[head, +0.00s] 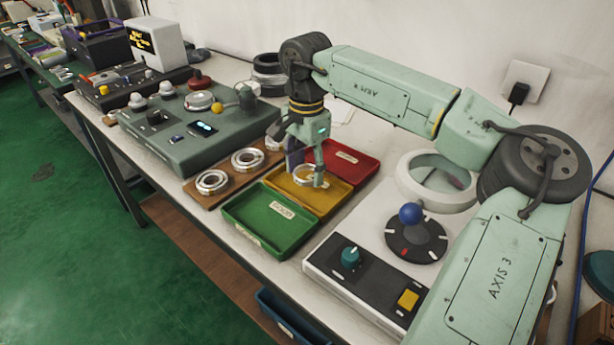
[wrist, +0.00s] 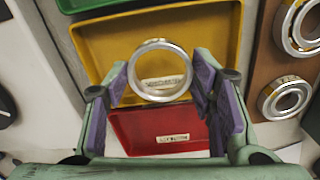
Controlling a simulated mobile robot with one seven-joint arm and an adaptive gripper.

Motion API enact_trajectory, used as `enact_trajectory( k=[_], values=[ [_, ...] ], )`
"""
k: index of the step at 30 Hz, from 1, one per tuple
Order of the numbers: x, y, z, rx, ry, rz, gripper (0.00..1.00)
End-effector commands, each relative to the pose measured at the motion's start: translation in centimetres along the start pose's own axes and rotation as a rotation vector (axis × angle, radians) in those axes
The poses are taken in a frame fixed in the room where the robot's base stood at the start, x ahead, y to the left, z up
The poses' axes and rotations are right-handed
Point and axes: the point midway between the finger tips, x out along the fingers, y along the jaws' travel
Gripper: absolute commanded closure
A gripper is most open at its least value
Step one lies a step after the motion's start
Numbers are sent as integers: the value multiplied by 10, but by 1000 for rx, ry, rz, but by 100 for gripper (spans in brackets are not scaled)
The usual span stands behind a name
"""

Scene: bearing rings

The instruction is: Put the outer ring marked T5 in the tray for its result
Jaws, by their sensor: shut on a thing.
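My gripper (head: 307,172) is shut on a bright metal outer ring (head: 312,181), seen in the head view over the yellow tray (head: 328,203). In the wrist view the ring (wrist: 136,72) sits between the purple finger pads (wrist: 160,88), facing the camera with its middle open. The yellow tray (wrist: 205,35) lies behind it, and a pale label shows through the ring. The green tray (head: 258,222) is on the near side and the red tray (head: 352,172) on the far side; both look empty. No T5 mark is readable on the ring.
A wooden board (head: 232,174) with other bearing rings (head: 212,182) lies left of the trays. A grey-green instrument box (head: 190,135) stands behind it. A white device with a blue knob (head: 410,213) and a round magnifier (head: 436,180) stands right of the trays.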

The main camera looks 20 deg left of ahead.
Motion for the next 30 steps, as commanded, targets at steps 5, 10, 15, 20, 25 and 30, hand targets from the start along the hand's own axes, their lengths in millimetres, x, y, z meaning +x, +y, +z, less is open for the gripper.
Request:
enact_trajectory(
  k=[5, 10, 15, 20, 25, 30],
  values=[
    [24, 1, 0, 0, -3, 1, 80],
    [33, 0, 0, 0, 0, 0, 80],
    [34, 0, 0, 0, 0, 0, 80],
    [36, 0, 0, 0, 0, 0, 46],
    [36, 0, 0, 0, 0, 0, 35],
    [36, 0, 0, 0, 0, 0, 29]
  ],
)
